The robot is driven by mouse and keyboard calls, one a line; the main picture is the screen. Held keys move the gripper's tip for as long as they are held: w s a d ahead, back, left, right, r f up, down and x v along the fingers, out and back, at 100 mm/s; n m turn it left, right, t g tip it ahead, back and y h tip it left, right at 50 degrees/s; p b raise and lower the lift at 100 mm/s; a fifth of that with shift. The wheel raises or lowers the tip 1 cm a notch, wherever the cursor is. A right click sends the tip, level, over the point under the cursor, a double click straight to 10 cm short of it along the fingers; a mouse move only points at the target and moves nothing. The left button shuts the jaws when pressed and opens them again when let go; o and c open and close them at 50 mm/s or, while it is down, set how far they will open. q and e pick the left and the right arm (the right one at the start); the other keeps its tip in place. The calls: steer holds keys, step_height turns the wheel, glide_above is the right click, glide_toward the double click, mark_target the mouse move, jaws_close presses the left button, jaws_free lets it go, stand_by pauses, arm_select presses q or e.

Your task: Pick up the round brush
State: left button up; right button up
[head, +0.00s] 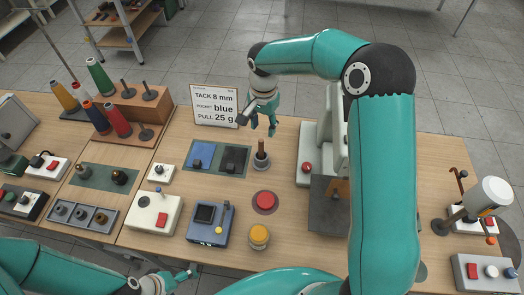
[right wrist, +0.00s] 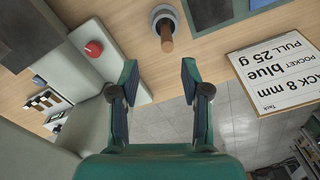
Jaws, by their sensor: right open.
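The round brush (head: 262,147) stands upright in a grey round holder (head: 261,162) on the table, its brown wooden handle pointing up. In the right wrist view the brush (right wrist: 167,40) shows beyond the fingertips, its lower end inside the holder. My right gripper (head: 262,126) is open and empty, apart from the brush, with its fingers pointing down just behind it in the head view. In the right wrist view the gripper (right wrist: 157,75) has its two fingers spread wide. My left gripper (head: 181,277) is low at the front edge; its jaw opening is unclear.
A sign (head: 213,105) stands behind blue and black pockets (head: 201,156). A pale machine (head: 310,150) with a red button is right of the brush. A red disc (head: 265,201) and yellow button (head: 259,236) lie in front. Thread cones (head: 117,119) stand left.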

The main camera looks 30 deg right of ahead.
mark_target(261, 140)
steer(key=f, duration=0.1)
steer(key=w+f+b, duration=0.1)
steer(key=f, duration=0.3)
steer(key=shift+w+f+b, duration=0.1)
steer(key=shift+w+b, duration=0.25)
steer(key=shift+b, duration=0.05)
steer(key=shift+s+f, duration=0.15)
steer(key=shift+f, duration=0.15)
steer(key=shift+s+f+b, duration=0.1)
steer(key=shift+s+b, duration=0.2)
steer(key=shift+b, duration=0.05)
steer(key=shift+w+f, duration=0.1)
steer(key=shift+f, duration=0.25)
step_height(261, 140, down, 5)
steer(key=shift+w+r+b, duration=0.15)
steer(key=shift+r+b, duration=0.05)
steer(key=shift+b, duration=0.85)
arm_select(q)
steer(key=f, duration=0.6)
steer(key=shift+w, duration=0.3)
arm_select(e)
steer(key=shift+r, duration=0.1)
jaws_close()
